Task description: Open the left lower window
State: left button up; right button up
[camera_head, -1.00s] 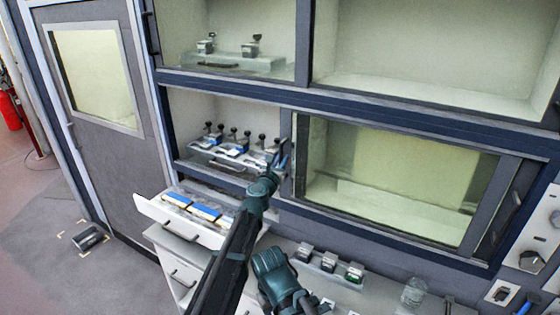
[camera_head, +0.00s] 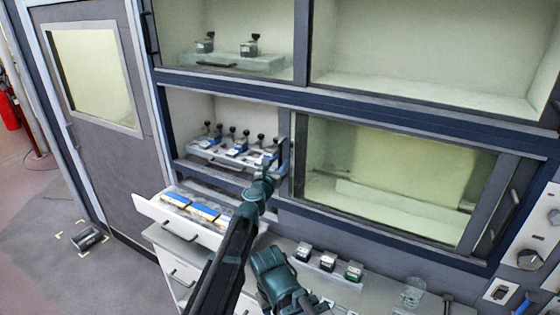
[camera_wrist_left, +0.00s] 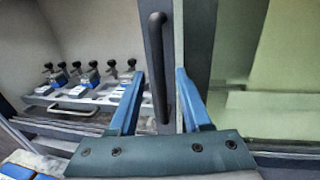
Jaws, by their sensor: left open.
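The left lower bay stands uncovered at its left side, with a tray of clamps (camera_head: 235,150) in plain view. The lower window pane (camera_head: 400,185) lies to the right, with its grey left frame (camera_head: 298,158) upright near the middle. A dark vertical handle (camera_wrist_left: 158,70) on that frame shows in the left wrist view. My left gripper (camera_head: 268,165) is in front of the frame. In the left wrist view its blue fingers (camera_wrist_left: 160,75) are apart, one to each side of the handle in the picture; I see no contact.
An open drawer (camera_head: 180,225) with blue and white items juts out below the bay. Several small blocks (camera_head: 327,261), a glass beaker (camera_head: 411,293) and tools are on the counter at lower right. A grey door (camera_head: 100,120) is at left.

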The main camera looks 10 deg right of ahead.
pick_arm(q)
jog(key=v, duration=1.1)
jog(key=shift+s, duration=0.3)
jog(key=shift+a, duration=0.1)
